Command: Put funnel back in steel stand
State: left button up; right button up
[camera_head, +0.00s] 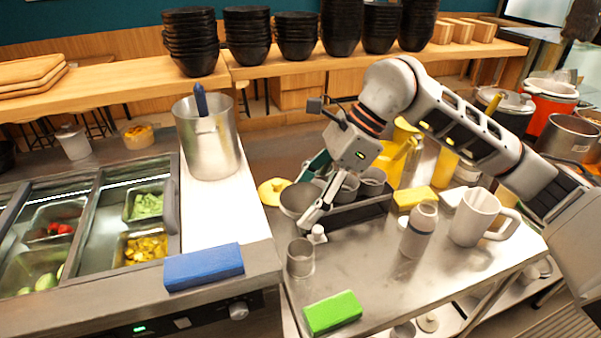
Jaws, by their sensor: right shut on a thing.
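My right gripper (310,203) reaches in from the right over the steel counter. It is shut on the grey metal funnel (296,201), which looks bowl-shaped from here. The funnel is held above the counter, with its lower part and the far finger partly hidden. A small open steel cylinder, which looks like the steel stand (300,258), stands upright on the counter below and in front of the funnel, apart from it. My left gripper is not in view.
A dark rack with steel cups (372,180) stands behind the gripper. A white-grey bottle (419,231) and large mug (478,218) stand to the right. A green sponge (332,312) and blue block (204,267) lie in front. A tall steel pot (208,140) stands left.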

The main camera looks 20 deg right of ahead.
aim_at(303, 232)
jog(key=shift+s+a+f, duration=0.1)
jog(key=shift+a+f, duration=0.25)
jog(key=shift+d+f+b, duration=0.1)
jog(key=shift+f+b, duration=0.45)
jog(key=shift+f, duration=0.2)
jog(key=shift+f+b, duration=0.6)
jog(key=shift+f, duration=0.5)
jog(key=shift+f, duration=0.2)
jog(key=shift+f+b, duration=1.25)
jog(key=shift+f, duration=0.6)
jog(key=shift+f, duration=0.1)
jog(key=shift+f+b, duration=0.7)
jog(key=shift+f, duration=0.55)
